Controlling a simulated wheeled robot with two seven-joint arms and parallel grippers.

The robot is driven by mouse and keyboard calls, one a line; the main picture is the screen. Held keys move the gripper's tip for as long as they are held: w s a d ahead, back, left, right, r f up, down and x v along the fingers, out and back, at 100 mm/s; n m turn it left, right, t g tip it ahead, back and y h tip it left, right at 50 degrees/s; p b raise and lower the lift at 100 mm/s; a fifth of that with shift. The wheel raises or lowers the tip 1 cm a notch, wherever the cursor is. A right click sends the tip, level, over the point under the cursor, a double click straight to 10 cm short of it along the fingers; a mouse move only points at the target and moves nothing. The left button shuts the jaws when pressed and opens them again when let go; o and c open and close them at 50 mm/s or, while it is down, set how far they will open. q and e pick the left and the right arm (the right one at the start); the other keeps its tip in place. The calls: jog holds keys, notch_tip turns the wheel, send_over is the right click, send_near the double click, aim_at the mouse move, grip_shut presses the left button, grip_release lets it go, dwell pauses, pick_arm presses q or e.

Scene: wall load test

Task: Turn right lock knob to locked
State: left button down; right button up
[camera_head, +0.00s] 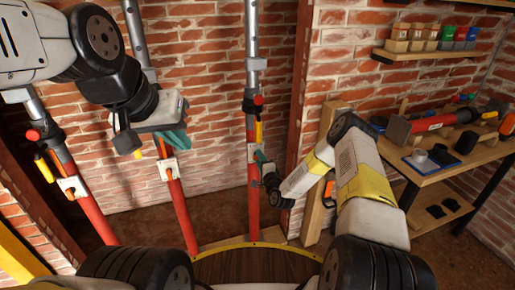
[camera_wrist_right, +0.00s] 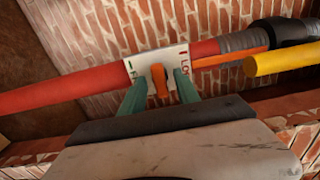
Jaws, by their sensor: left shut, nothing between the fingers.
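The right red pole (camera_head: 253,205) stands upright against the brick wall and carries a white plate (camera_head: 251,153). In the right wrist view the plate (camera_wrist_right: 138,66) has a green mark at its left and a red mark with partly hidden letters at its right. The orange lock knob (camera_wrist_right: 159,80) on it lies across the pole, between the marks. My right gripper (camera_wrist_right: 160,90) is open, its teal fingers on either side of the knob with small gaps visible. It also shows at the pole in the head view (camera_head: 262,160). My left gripper (camera_head: 178,138) is shut and empty before the middle pole.
The middle pole (camera_head: 182,215) and left pole (camera_head: 92,212) bear similar white plates. A yellow handle (camera_wrist_right: 285,60) and an orange rod (camera_wrist_right: 230,59) lie close by the right plate. A wooden post (camera_head: 322,180) and a workbench (camera_head: 440,183) with tools stand at right.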

jog(key=shift+x, duration=0.95)
grip_shut()
